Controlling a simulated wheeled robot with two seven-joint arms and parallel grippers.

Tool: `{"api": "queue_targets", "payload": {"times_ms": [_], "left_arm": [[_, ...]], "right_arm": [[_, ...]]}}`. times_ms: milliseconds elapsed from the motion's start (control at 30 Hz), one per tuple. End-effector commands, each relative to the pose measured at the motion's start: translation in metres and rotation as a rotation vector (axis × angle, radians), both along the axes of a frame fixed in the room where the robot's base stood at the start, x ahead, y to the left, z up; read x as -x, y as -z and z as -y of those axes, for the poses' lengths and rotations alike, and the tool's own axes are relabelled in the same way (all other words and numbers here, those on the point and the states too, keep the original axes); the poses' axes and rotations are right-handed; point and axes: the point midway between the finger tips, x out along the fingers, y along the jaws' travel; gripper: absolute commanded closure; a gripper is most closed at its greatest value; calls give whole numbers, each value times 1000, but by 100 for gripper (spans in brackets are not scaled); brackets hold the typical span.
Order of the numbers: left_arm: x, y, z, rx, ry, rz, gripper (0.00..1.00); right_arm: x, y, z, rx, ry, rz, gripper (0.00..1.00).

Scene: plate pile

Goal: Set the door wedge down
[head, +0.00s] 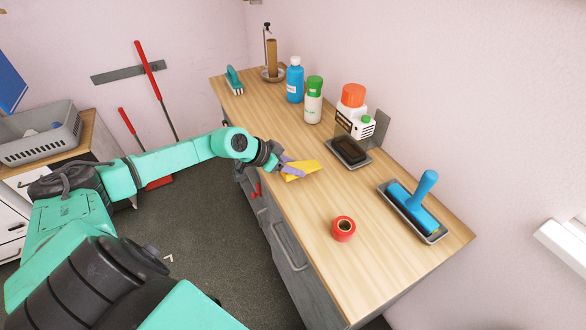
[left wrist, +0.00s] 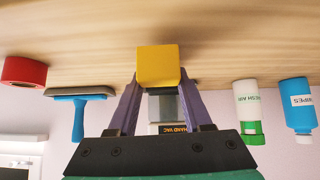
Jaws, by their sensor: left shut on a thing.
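The yellow door wedge (head: 303,169) is over the left front part of the wooden counter, and its yellow end face (left wrist: 158,65) fills the centre of the left wrist view. My left gripper (head: 287,166) is shut on it, with a purple finger on each side. The wedge is very close to the counter top (head: 300,207); I cannot tell whether it touches. My right gripper is not in view.
A red tape roll (head: 336,237) lies to the right. A blue-handled tool (head: 408,203) rests in a grey tray. Wood between wedge and tape is clear.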

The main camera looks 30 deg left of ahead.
Motion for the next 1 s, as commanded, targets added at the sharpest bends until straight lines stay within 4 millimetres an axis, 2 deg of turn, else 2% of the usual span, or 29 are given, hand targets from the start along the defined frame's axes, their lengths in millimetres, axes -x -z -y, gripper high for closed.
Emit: {"api": "queue_targets", "payload": {"times_ms": [100,433,467,500,533,867,1000], "left_arm": [[0,17,1,3,-1,0,100],[0,21,0,1,-1,1,100],[0,21,0,0,-1,1,39],[0,21,0,0,0,1,24],[0,21,0,0,0,1,20],[0,19,0,0,0,1,20],[7,13,-6,-4,-2,-3,20]], "right_arm": [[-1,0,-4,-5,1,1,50],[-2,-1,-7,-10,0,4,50],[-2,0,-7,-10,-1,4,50],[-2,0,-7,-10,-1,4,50],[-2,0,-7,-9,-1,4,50],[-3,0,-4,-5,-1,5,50],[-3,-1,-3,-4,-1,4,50]]}}
